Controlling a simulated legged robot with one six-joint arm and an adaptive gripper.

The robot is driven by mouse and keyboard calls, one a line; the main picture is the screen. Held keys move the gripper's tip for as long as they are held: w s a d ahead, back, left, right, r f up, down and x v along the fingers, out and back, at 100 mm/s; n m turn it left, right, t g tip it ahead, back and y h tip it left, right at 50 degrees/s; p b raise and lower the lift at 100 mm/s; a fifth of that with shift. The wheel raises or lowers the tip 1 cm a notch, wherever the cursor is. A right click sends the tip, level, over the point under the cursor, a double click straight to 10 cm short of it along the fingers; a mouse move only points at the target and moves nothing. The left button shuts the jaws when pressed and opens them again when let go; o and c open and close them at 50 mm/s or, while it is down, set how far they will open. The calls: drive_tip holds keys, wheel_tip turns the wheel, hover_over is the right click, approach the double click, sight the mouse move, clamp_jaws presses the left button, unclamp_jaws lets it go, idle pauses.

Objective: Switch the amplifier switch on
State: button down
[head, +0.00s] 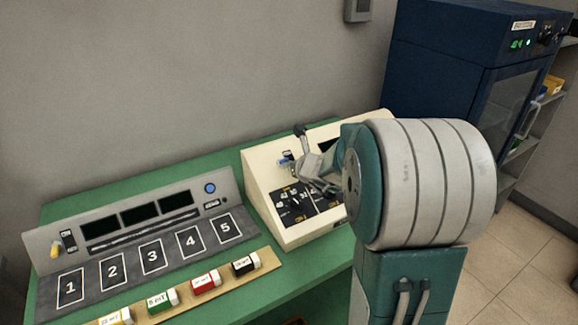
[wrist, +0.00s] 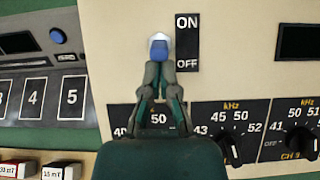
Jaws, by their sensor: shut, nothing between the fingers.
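The amplifier switch (wrist: 159,47) has a blue tip. It stands on the cream console left of a black ON/OFF label (wrist: 187,42). Its blue part also shows small in the head view (head: 285,161). My gripper (wrist: 159,68) is shut, with its fingertips just below the blue tip in the wrist view. I cannot tell whether they touch it. The fingers hide the lower part of the switch, so its position is unclear. In the head view my gripper (head: 299,170) is over the console's sloped face, beside the switch, partly hidden by my arm.
Black dials with kHz labels (wrist: 232,140) lie below the switch. On the green table (head: 130,185), a numbered panel (head: 105,262) and a strip with several coloured blocks (head: 205,282) stand to the left. A dark blue cabinet (head: 440,60) stands behind at the right.

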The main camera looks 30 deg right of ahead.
drive_tip(key=shift+w+r, duration=0.65)
drive_tip(key=shift+r, duration=0.95)
drive_tip(key=shift+a, duration=0.1)
